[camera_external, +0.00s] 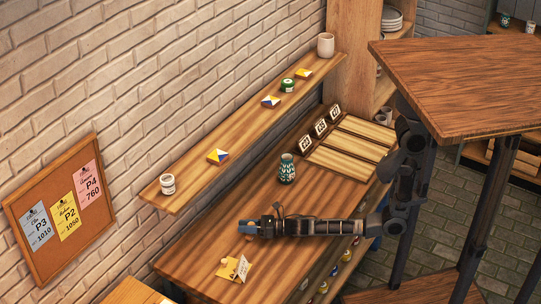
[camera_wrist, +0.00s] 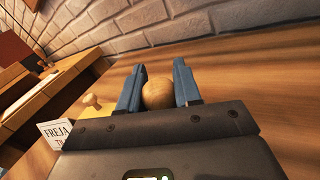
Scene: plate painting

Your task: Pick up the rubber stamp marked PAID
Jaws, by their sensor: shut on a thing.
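My gripper (camera_external: 248,228) is low over the near part of the wooden workbench (camera_external: 205,255). In the wrist view, its blue fingers (camera_wrist: 158,88) are shut on a stamp with a round wooden knob (camera_wrist: 158,94). The fingers and gripper body hide the stamp's lower part, so its marking cannot be read. A second wooden knob (camera_wrist: 91,101), likely another stamp, stands on a yellow piece beside a white card reading FREJA (camera_wrist: 56,133). In the external view this knob (camera_external: 224,261) and the card (camera_external: 244,268) are just below my gripper.
A patterned teal vase (camera_external: 287,168) stands farther along the bench, near wooden trays (camera_external: 340,165) with label blocks. A wall shelf (camera_external: 200,185) holds cups and coloured tiles. A tall table (camera_external: 460,75) stands at right. The bench between gripper and vase is clear.

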